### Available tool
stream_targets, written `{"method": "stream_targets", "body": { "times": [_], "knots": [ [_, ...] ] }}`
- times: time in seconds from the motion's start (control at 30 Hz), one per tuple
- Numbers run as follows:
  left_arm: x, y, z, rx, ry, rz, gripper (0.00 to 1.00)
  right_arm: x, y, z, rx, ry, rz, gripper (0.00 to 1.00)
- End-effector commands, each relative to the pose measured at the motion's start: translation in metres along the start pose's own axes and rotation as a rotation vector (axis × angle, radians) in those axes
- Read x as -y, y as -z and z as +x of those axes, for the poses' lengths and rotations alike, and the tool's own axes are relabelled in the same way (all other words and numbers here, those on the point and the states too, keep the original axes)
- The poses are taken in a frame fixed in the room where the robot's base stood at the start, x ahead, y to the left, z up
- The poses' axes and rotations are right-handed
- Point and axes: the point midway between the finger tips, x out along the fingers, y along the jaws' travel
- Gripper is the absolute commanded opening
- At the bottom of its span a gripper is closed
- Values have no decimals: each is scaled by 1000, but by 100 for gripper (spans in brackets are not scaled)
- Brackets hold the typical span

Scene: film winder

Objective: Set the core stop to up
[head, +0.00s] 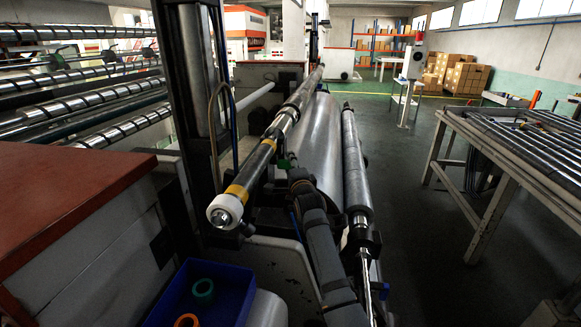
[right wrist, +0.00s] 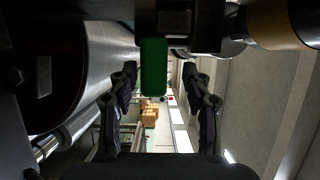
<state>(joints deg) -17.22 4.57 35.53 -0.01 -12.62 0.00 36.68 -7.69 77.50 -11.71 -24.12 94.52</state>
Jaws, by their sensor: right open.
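A green tab (right wrist: 153,67), seemingly the core stop's handle, shows in the right wrist view, extending from a dark bar at the top. In the head view a small green part (head: 287,163) shows beside the winding shaft (head: 258,165), just beyond my right gripper (head: 293,172). Whether it stands up or down is unclear. In the right wrist view my right gripper (right wrist: 160,92) is open, one finger on each side of the tab, with visible gaps to both. Its fingertips are hard to make out in the head view. My left gripper is not in view.
A large grey roll (head: 318,145) and a thin roller (head: 354,165) lie right of the shaft. A blue bin (head: 228,290) with ring cores stands at the front left. A rack table (head: 500,150) stands right. The floor between is clear.

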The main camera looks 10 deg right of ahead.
Motion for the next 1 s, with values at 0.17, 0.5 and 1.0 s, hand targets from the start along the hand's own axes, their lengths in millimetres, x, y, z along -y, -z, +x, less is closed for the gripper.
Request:
{"method": "stream_targets", "body": {
  "times": [0.17, 0.5, 1.0],
  "knots": [
    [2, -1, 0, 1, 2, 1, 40, -2, 0, -8, 0, -2, 1, 49],
    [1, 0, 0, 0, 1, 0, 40, 0, 0, -64, 0, 1, 2, 49],
    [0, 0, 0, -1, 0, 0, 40, 0, 0, -76, 0, 0, 0, 49]
  ]
}}
